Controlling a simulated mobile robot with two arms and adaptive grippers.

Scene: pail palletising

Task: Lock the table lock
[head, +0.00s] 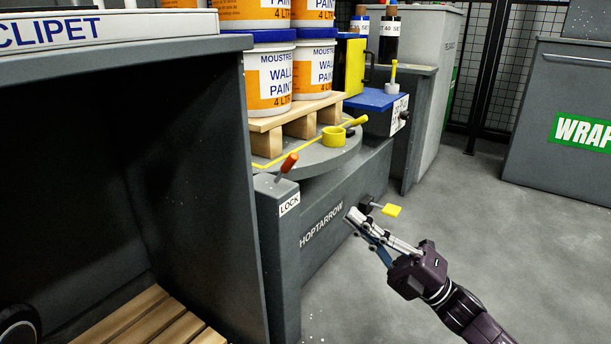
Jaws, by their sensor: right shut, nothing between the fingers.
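The table lock is a grey post with a white LOCK label (289,204) and a lever with an orange-red handle (289,163) on top. The lever tilts up to the right. Behind it is the round grey turntable (315,160) with a yellow bar along its near edge. My right gripper (354,222) is shut and empty, in front of the table base marked HOPTARROW, to the right of and lower than the lever. My left gripper is not in view.
Stacked paint pails (272,78) stand on a wooden pallet (300,115) on the turntable. A grey cabinet marked CLIPET (220,80) blocks the left. A blue-topped box (375,100) stands behind. The floor (480,240) at right is clear up to the WRAP cabinet (560,110).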

